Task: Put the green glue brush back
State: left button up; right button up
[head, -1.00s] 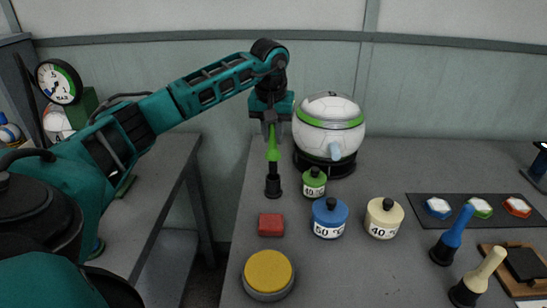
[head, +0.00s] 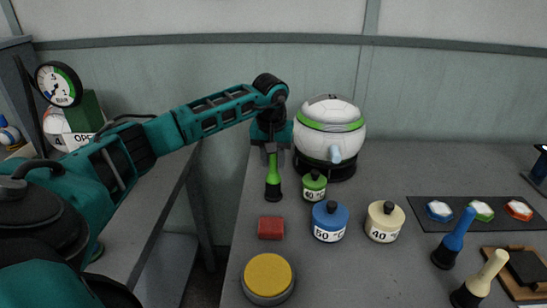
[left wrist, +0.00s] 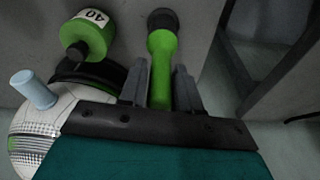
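The green glue brush (head: 272,173) stands upright near the left back of the table, its lower end in a black holder (head: 273,192). My left gripper (head: 271,148) is above it, with its fingers on either side of the upper handle. In the left wrist view the green handle (left wrist: 161,82) runs between the two fingers, which look shut on it. The black holder (left wrist: 162,20) is at the far end of the handle. The brush's tip is hidden in the holder. My right gripper is not in view.
A green-lidded pot (head: 314,187), a blue pot (head: 329,221) and a cream pot (head: 384,221) stand to the right. A white ball-shaped device (head: 330,128) is behind. A red block (head: 271,228) and yellow disc (head: 268,275) are in front. Blue (head: 455,240) and cream (head: 482,280) brushes stand at right.

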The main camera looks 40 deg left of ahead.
aim_at(272, 184)
pick_arm(q)
jog(key=shift+o, duration=1.1)
jog(key=shift+r, duration=0.15)
notch_tip(272, 184, up, 12)
jog(key=s+d+p, duration=0.1)
jog(key=s, duration=0.1)
jog(key=shift+d+f, duration=0.1)
jog(key=shift+f, duration=0.1)
